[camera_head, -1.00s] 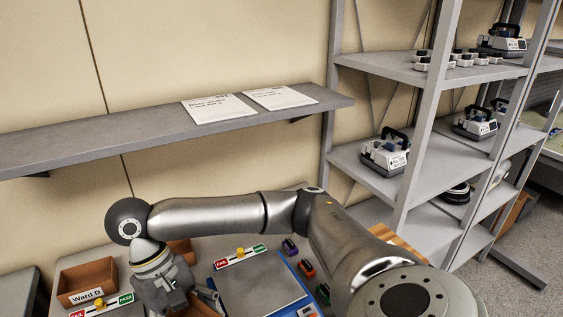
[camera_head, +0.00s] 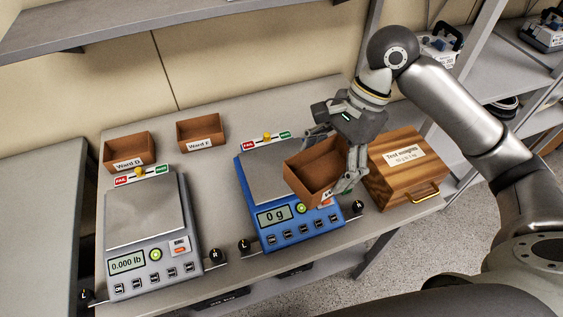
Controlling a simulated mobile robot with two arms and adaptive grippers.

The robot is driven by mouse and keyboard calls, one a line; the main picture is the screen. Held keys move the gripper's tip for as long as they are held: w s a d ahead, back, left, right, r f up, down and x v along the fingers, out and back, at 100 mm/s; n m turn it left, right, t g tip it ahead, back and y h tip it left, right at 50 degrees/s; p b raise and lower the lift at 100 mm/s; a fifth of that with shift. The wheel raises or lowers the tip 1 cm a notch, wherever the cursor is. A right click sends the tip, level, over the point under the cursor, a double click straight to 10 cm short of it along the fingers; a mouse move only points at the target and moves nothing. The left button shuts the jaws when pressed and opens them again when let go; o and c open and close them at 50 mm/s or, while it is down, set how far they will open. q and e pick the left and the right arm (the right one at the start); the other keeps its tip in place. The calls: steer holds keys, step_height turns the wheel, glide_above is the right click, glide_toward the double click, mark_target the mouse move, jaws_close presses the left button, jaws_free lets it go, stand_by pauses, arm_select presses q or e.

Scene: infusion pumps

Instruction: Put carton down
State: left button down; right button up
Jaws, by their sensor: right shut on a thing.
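A brown open-topped carton (camera_head: 312,170) is in my right gripper (camera_head: 338,158), which is shut on it from its right side. The carton is tilted and sits over the right part of the blue scale (camera_head: 290,232). The scale's display reads 0 g, and the carton hides part of its grey plate (camera_head: 262,172). A label on the carton is mostly covered by a finger. I cannot tell whether the carton touches the scale. My left gripper is not in view.
A grey scale (camera_head: 143,215) reading 0.000 lb stands at left. Two cartons, Ward D (camera_head: 129,150) and Ward E (camera_head: 201,132), stand behind. A wooden test weights box (camera_head: 395,180) is close right of my gripper. The bench (camera_head: 215,180) is bare between the scales.

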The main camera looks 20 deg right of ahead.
steer(key=shift+w+d+r+m+t, duration=0.1)
steer(key=shift+d+r+m+t, duration=0.25)
steer(key=shift+r+m, duration=0.45)
steer(key=shift+w+f+m, duration=0.15)
steer(key=shift+m, duration=0.35)
steer(key=w+a+f+p, duration=0.2)
steer(key=w+a+f, duration=0.2)
steer(key=w, duration=0.4)
glide_toward(276, 169)
steer(key=shift+s+a+f, duration=0.2)
steer(key=shift+s+a, duration=0.05)
steer(key=shift+a, duration=0.15)
steer(key=shift+s+a+f, duration=0.2)
steer(key=shift+s+a, duration=0.05)
steer(key=shift+a, duration=0.15)
steer(key=shift+w+a+f, duration=0.15)
steer(key=shift+w+f, duration=0.2)
steer(key=shift+f, duration=0.1)
step_height(276, 169, down, 2)
steer(key=shift+f+p, duration=0.15)
steer(key=shift+p, duration=0.45)
steer(key=shift+f, duration=0.45)
